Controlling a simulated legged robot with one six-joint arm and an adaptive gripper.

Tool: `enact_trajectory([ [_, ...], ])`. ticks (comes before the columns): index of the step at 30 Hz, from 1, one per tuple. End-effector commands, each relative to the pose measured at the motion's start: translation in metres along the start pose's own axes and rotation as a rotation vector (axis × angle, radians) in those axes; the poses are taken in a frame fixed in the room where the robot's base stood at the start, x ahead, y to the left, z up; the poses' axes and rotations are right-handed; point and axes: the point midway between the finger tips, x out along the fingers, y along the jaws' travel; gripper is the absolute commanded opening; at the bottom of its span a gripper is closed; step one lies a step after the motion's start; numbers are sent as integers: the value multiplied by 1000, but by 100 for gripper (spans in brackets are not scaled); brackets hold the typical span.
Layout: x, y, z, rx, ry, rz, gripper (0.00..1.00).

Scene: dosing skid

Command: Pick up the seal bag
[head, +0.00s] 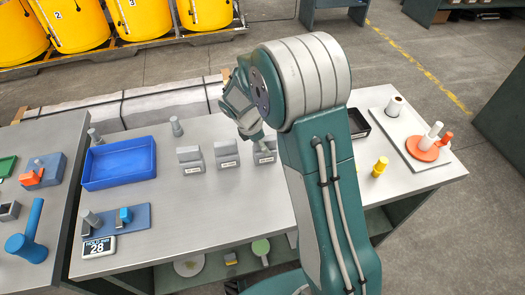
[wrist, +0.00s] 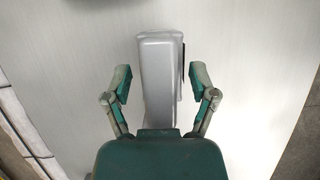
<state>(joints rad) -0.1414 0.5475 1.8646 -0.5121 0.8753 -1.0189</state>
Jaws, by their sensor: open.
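Three grey bag-like pieces with small white labels stand in a row on the metal table: a left one (head: 190,155), a middle one (head: 226,152) and a right one (head: 264,156). The labels are too small to read, so I cannot tell which is the seal bag. My gripper (head: 256,138) is at the right one, which my arm partly hides. In the wrist view my gripper (wrist: 160,80) is open. A smooth grey piece (wrist: 158,65) lies between its two fingers, with gaps visible on both sides. A dark patch shows on its right side.
A blue tray (head: 120,182) and a blue block with pegs (head: 120,218) are on the left. A black tray (head: 358,122), a yellow peg (head: 380,166) and a white board (head: 405,143) with an orange disc are on the right. The table front is mostly clear.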

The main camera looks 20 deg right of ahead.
Motion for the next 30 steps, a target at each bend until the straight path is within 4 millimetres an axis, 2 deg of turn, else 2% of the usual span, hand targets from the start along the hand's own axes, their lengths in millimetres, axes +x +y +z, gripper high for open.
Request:
enact_trajectory([
  [2,0,0,2,2,1,-1,74],
  [5,1,0,4,2,3,-1,34],
  [6,2,0,4,3,4,-1,16],
  [7,2,0,4,3,4,-2,3],
  [8,2,0,4,3,4,-2,0],
  [22,-2,0,2,1,1,-4,0],
  [29,-31,0,15,4,3,1,0],
  [30,-38,-6,14,2,2,1,0],
])
